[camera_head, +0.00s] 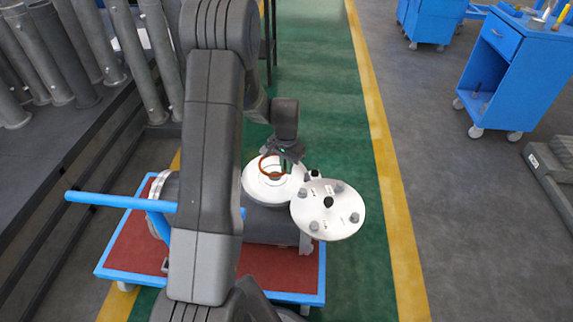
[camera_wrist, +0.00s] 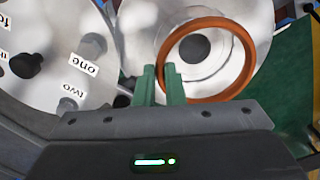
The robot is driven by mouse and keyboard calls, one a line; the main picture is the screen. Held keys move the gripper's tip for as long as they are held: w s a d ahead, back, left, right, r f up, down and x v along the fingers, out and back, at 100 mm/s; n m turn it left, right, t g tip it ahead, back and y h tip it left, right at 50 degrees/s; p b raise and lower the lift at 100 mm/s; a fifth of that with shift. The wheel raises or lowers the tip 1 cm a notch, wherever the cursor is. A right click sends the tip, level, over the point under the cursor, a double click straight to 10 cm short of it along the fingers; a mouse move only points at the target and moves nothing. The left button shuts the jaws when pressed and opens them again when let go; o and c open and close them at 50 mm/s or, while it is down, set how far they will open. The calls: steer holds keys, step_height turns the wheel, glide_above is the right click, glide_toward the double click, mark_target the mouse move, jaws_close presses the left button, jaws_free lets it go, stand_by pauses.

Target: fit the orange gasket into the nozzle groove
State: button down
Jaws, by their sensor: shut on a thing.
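The orange gasket (camera_head: 261,168) is a thin ring. It also shows in the wrist view (camera_wrist: 205,99), its left edge pinched between the green fingers of my gripper (camera_wrist: 161,76). My gripper (camera_head: 284,165) is shut on it, above the nozzle. The nozzle (camera_head: 250,183) has a round pale face; in the wrist view the face (camera_wrist: 222,65) lies behind the ring, with a dark hole at its centre. The ring appears tilted and above the face in the head view. I cannot tell whether they touch. The groove is not clearly visible.
A round pale cover (camera_head: 343,222) with several bolts, a black knob and number labels stands beside the nozzle on the right. The shell lies on a red-topped blue cart (camera_head: 268,268). Grey pipes (camera_head: 65,55) stand at the left. The green floor lane (camera_head: 365,270) to the right is clear.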

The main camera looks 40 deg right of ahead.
mark_target(286, 184)
steer(key=shift+f+b, duration=0.8)
steer(key=shift+f, duration=0.7)
steer(key=shift+f+b, duration=1.05)
steer(key=shift+f, duration=0.15)
stand_by(0.7)
steer(key=c, duration=1.4)
jaws_free()
steer(key=shift+c, duration=0.2)
step_height(286, 184, up, 14)
steer(key=p, duration=0.1)
steer(key=shift+f, duration=0.2)
step_height(286, 184, down, 14)
steer(key=shift+r+b, duration=0.25)
steer(key=shift+b, duration=0.15)
steer(key=shift+r, duration=0.25)
